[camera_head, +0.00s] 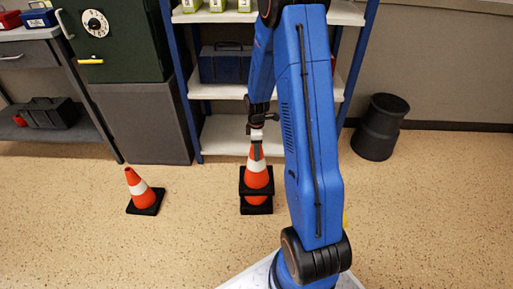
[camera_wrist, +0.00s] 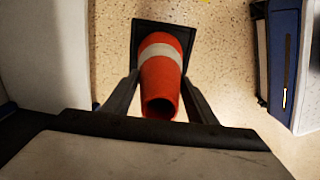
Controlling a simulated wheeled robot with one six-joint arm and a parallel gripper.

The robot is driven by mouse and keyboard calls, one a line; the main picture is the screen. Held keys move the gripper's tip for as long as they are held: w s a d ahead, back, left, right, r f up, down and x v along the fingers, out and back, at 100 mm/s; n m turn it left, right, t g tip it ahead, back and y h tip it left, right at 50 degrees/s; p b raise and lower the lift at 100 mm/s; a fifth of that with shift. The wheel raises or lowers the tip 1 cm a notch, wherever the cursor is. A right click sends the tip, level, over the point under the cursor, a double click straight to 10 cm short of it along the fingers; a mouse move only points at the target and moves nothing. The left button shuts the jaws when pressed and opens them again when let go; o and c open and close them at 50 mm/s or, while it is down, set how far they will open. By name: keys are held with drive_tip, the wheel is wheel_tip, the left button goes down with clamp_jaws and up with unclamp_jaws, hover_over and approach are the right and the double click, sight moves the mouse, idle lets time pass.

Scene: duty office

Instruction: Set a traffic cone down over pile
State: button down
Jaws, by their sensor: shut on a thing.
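My gripper (camera_head: 256,150) is shut on the upper part of an orange traffic cone (camera_head: 257,178) with a white band and a black square base. The wrist view shows this held cone (camera_wrist: 160,78) upright between the two fingers, its top towards the camera. The held cone is directly over the pile, where an orange cone (camera_head: 256,201) on a black base (camera_head: 257,210) stands on the floor. The held cone covers the top of that lower cone. A strip of orange shows between the two bases. I cannot tell whether the held cone rests on the lower one.
Another orange cone (camera_head: 137,183) stands alone on the floor to the left. A shelf unit (camera_head: 218,137) is behind the pile, with a green safe (camera_head: 120,50) and a desk (camera_head: 25,34) to its left. A black bin (camera_head: 380,128) stands at the right wall. The floor around the pile is clear.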

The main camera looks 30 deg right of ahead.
wheel_tip(320, 180, down, 8)
drive_tip(key=shift+f, duration=0.25)
idle(1.0)
drive_tip(key=c, duration=0.7)
unclamp_jaws()
drive_tip(key=shift+o, duration=0.2)
wheel_tip(320, 180, up, 17)
drive_tip(key=shift+r, duration=0.2)
idle(0.6)
